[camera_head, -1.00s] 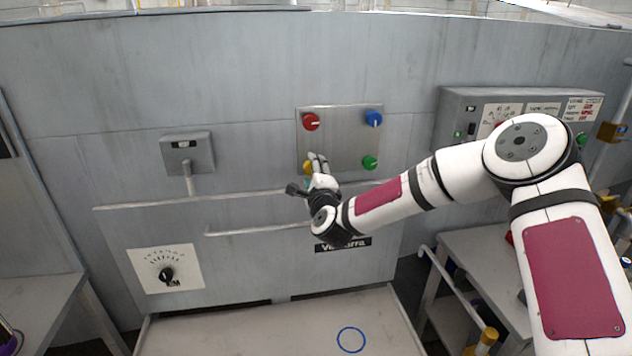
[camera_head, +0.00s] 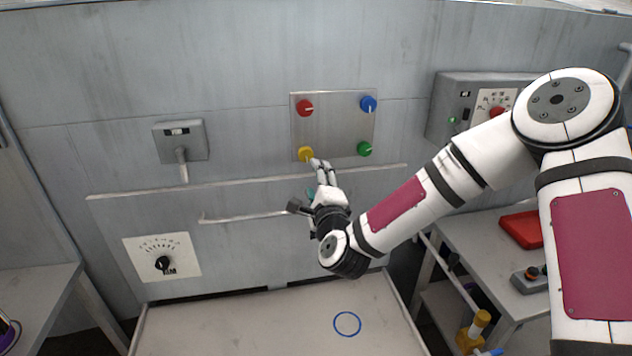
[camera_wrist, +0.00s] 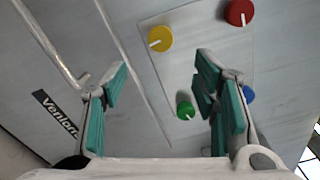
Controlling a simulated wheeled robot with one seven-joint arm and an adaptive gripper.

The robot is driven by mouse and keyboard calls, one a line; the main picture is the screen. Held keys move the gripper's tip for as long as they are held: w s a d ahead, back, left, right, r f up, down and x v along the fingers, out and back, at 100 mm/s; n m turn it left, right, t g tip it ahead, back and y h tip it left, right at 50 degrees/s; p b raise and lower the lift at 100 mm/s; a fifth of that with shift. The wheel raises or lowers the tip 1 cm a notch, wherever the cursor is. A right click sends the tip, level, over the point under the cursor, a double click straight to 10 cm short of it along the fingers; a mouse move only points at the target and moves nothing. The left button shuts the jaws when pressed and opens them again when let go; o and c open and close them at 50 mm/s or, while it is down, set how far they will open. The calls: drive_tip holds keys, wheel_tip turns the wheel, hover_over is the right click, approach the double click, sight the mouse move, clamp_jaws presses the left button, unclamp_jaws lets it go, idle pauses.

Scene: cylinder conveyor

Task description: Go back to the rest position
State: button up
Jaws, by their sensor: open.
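My gripper (camera_head: 323,172) is in front of the grey machine wall, just below the metal knob panel (camera_head: 335,125). In the wrist view its teal-padded fingers (camera_wrist: 160,85) are apart with nothing between them touching. The panel carries a red knob (camera_head: 305,108) and a blue knob (camera_head: 368,104) on top, a yellow knob (camera_head: 305,153) and a green knob (camera_head: 364,149) below. In the wrist view the yellow knob (camera_wrist: 160,38) and green knob (camera_wrist: 186,108) show beyond the fingers, and the blue knob (camera_wrist: 248,94) is partly hidden by the right finger.
Horizontal rails (camera_head: 250,182) run along the wall below the panel. A dial plate (camera_head: 162,257) is at lower left. A pale tray-like surface (camera_head: 250,325) with a blue ring (camera_head: 347,324) lies below. A side table (camera_head: 475,240) with a red tray (camera_head: 521,229) stands right.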

drive_tip(key=s+d+r+n+g+h, duration=0.2)
drive_tip(key=s+d+r+n+g, duration=0.2)
drive_tip(key=s+d+n, duration=0.35)
drive_tip(key=s+d+r+n+g+h, duration=0.1)
drive_tip(key=s+d+r+n+g, duration=0.35)
drive_tip(key=s+d+n, duration=0.35)
drive_tip(key=s+d+r+n+g+h, duration=0.1)
drive_tip(key=s+d, duration=0.3)
drive_tip(key=s, duration=0.7)
drive_tip(key=s+d+r+n+g+h, duration=0.1)
drive_tip(key=s+d+n+g, duration=0.1)
drive_tip(key=s, duration=0.9)
drive_tip(key=d+g, duration=0.1)
drive_tip(key=d, duration=0.1)
drive_tip(key=shift+s+d+r, duration=0.25)
drive_tip(key=shift+s+d, duration=0.15)
